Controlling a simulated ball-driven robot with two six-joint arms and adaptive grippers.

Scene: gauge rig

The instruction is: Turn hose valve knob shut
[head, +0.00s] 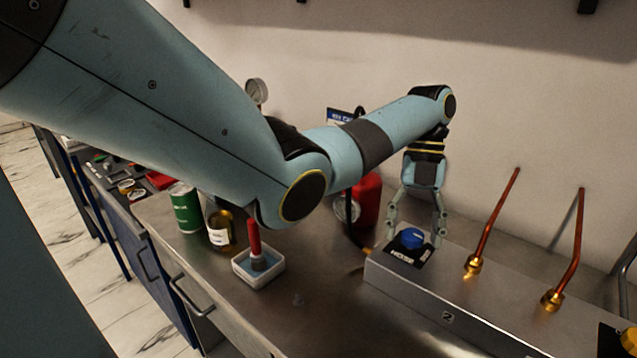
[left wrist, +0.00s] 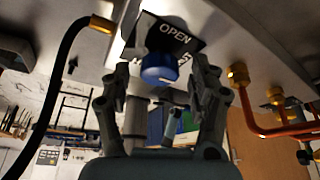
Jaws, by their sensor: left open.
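The blue hose valve knob (head: 411,237) sits on a black label plate (head: 397,256) reading HOSE, on top of the grey metal block (head: 400,283) at right. In the left wrist view the blue knob (left wrist: 158,70) is seen close up, with the word OPEN on the plate (left wrist: 176,40) beside it. My left gripper (head: 415,228) points down over the knob, open, with one finger on each side. In the left wrist view the fingers (left wrist: 160,82) also flank the knob; I cannot tell whether they touch it. My right gripper is not in view.
A black hose (left wrist: 62,75) with a brass fitting (left wrist: 102,24) joins the block beside the knob. Two copper pipes (head: 493,220) rise from the block. A red canister (head: 368,200) stands behind; a white tray (head: 259,279), bottle (head: 219,231) and green can (head: 186,208) stand left.

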